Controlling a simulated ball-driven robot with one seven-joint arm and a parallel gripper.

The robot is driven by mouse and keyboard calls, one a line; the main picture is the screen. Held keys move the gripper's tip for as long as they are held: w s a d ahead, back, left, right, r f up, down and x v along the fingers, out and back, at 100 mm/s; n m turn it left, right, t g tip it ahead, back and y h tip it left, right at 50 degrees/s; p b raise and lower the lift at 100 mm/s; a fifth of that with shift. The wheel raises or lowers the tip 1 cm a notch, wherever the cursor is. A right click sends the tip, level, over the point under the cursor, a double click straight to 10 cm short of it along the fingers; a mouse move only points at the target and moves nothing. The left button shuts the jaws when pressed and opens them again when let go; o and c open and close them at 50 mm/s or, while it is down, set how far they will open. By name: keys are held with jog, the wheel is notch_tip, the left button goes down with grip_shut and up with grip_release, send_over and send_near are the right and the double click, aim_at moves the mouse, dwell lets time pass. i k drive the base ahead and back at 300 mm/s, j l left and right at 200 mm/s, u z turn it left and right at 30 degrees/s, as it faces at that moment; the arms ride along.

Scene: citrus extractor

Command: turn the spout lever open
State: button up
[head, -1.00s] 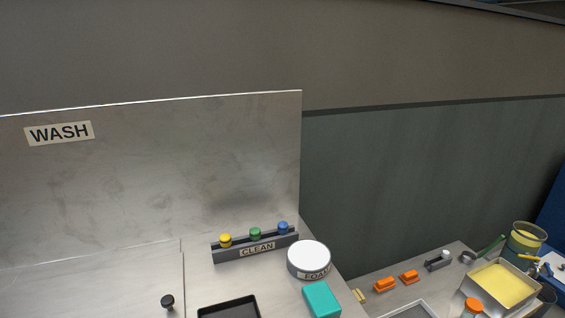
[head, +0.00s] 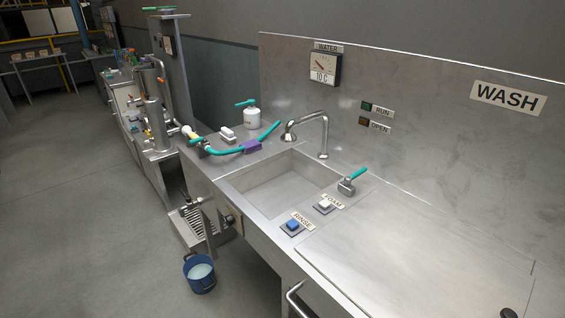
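No lever in the head view is marked as the spout lever, and I cannot tell which one it is. A teal-handled lever (head: 353,178) stands on the counter at the right of the sink, near the FOAM button. A curved metal faucet (head: 325,133) rises behind the sink. A short metal pipe (head: 192,205) sticks out at the left end of the sink unit, above a grated tray. A tall metal machine (head: 155,115) with pipes stands farther back left; its small fittings are too small to tell. My gripper is not in view.
The sink basin (head: 275,185) looks empty. A blue bucket (head: 199,274) with pale liquid stands on the floor below. The grey floor (head: 85,220) at left is clear.

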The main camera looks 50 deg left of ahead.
aim_at(348, 179)
jog(key=u, duration=1.05)
jog(key=i+j+z, duration=0.2)
jog(key=j, duration=0.25)
jog(key=k, duration=0.1)
